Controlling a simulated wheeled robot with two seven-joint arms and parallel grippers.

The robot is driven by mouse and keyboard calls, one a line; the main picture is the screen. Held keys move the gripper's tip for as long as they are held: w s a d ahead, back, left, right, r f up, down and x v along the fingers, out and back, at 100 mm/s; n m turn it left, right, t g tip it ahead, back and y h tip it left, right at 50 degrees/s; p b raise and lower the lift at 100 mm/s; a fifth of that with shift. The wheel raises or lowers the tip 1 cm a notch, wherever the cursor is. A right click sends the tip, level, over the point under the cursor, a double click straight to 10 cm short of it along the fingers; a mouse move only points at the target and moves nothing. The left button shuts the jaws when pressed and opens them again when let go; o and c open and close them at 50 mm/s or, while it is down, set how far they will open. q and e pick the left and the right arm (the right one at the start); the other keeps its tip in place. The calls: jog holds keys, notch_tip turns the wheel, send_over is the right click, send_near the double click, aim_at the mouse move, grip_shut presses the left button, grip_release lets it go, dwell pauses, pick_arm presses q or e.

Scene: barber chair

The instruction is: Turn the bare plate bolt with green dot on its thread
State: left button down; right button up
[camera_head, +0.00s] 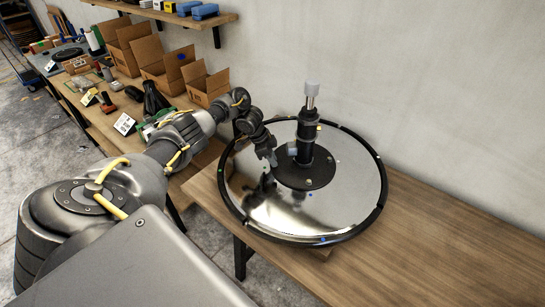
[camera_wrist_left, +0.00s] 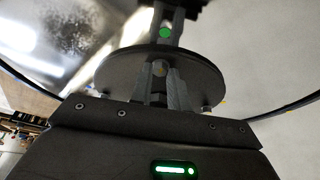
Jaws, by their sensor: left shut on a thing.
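The chair base is a shiny round disc (camera_head: 290,215) with a black rim, lying on the wooden table. A black column (camera_head: 305,140) stands on a dark round plate (camera_head: 318,178) at its middle. My left gripper (camera_head: 271,158) is at the left edge of this plate. In the left wrist view its fingers (camera_wrist_left: 161,72) are shut on a small bolt (camera_wrist_left: 160,69) in front of the dark plate (camera_wrist_left: 110,75). A green dot (camera_wrist_left: 165,33) shows just above on a grey upright part; I cannot tell whether it is on the bolt thread. My right gripper is not in view.
Another bolt head (camera_wrist_left: 207,108) shows at the plate's right. Small coloured dots mark the disc rim. Cardboard boxes (camera_head: 165,70) and tools stand on the bench at the left. The wooden table (camera_head: 450,240) is clear at the right.

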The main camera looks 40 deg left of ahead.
pick_arm(q)
jog(key=m+b, duration=0.2)
jog(key=m+g+b, duration=0.1)
jog(key=m+b, duration=0.1)
jog(key=shift+w+a+f+h+b, duration=0.2)
jog(key=shift+h+b, duration=0.1)
jog(key=shift+b, duration=0.05)
jog(key=m+g+b, duration=0.1)
jog(key=m+b, duration=0.1)
jog(key=b, duration=0.2)
jog(key=shift+w+m, duration=0.1)
jog(key=shift+m, duration=0.2)
jog(key=shift+b, duration=0.5)
jog(key=shift+r+m+g+b, duration=0.1)
jog(key=shift+m+g+b, duration=0.3)
jog(key=shift+m+b, duration=0.3)
jog(key=shift+r+b, duration=0.1)
jog(key=shift+b, duration=0.25)
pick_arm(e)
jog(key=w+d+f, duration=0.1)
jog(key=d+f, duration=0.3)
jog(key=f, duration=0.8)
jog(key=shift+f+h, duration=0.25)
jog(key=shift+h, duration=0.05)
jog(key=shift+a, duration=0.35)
